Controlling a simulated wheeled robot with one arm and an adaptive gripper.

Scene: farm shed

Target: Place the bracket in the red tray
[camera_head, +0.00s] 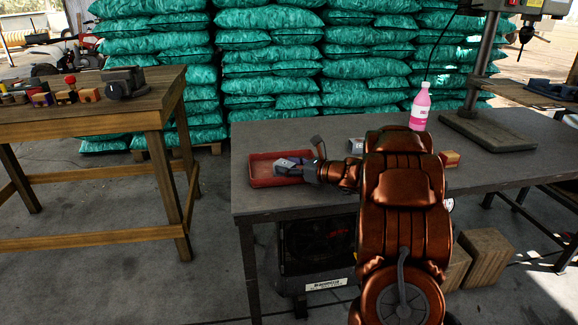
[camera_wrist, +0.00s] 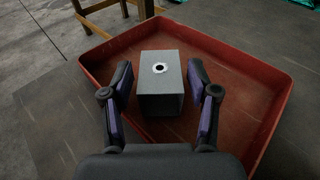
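The bracket (camera_wrist: 160,90) is a grey block-like piece with a round hole in its upper face. In the wrist view it is within the outline of the red tray (camera_wrist: 235,68), with bare tray floor around it. My gripper (camera_wrist: 160,88) has one finger on each side of the bracket, with a visible gap on both sides, so it looks open. In the head view my gripper (camera_head: 300,163) reaches in from the right over the tray (camera_head: 262,183), and the bracket (camera_head: 286,163) shows as a small grey shape there. The bracket's underside is hidden.
The tray sits at the left end of a grey table (camera_head: 290,205). A pink bottle (camera_head: 420,106) and a drill press (camera_head: 485,125) stand to the right. A small light item (camera_head: 356,146) is partly behind my arm. A wooden table (camera_head: 90,118) stands left across a floor gap.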

